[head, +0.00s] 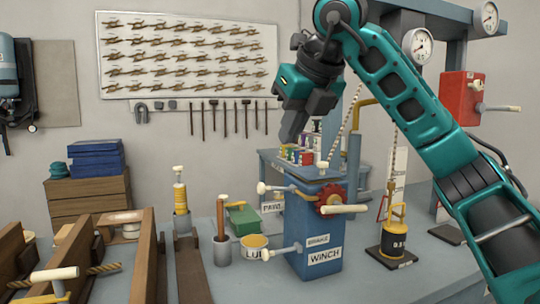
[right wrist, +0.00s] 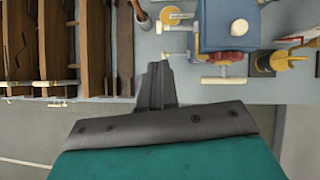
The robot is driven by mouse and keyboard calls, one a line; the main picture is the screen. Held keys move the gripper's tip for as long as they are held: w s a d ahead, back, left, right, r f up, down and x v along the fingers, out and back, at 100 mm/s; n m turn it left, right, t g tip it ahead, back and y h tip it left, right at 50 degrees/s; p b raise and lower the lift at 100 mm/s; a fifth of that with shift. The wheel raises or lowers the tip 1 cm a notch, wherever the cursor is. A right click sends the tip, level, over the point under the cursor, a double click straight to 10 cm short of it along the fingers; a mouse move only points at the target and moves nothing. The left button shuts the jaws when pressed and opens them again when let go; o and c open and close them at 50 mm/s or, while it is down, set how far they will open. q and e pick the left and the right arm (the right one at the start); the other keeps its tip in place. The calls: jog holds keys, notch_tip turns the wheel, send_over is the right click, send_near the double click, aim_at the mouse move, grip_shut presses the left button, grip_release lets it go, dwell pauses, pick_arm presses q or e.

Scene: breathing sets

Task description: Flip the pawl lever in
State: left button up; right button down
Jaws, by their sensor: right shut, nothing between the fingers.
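The blue winch box (head: 312,235) stands on the bench, with a red toothed wheel (head: 331,197) and a white crank handle (head: 344,209). The pawl lever (head: 285,189), a brass rod with a white knob, sticks out to the left near the box's top. My left gripper is not in view.
A tin (head: 253,247), a cup with a wooden handle (head: 222,247) and a green box (head: 244,219) stand left of the winch. A black weight with a brass handle (head: 394,244) stands to the right. Wooden beams (head: 145,255) fill the left.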

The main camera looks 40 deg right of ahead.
aim_at(263, 186)
pick_arm(q)
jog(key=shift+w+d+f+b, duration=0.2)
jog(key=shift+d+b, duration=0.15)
jog(key=shift+b, duration=0.2)
pick_arm(e)
jog(key=x, duration=1.3)
jog(key=shift+w+r, duration=0.15)
jog(key=shift+w, duration=0.15)
jog(key=shift+a+f, duration=0.35)
jog(key=shift+f, duration=0.4)
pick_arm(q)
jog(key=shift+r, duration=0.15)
pick_arm(e)
jog(key=shift+r, duration=0.2)
pick_arm(q)
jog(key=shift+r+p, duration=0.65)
jog(key=shift+p, duration=0.05)
pick_arm(e)
jog(key=shift+r, duration=0.65)
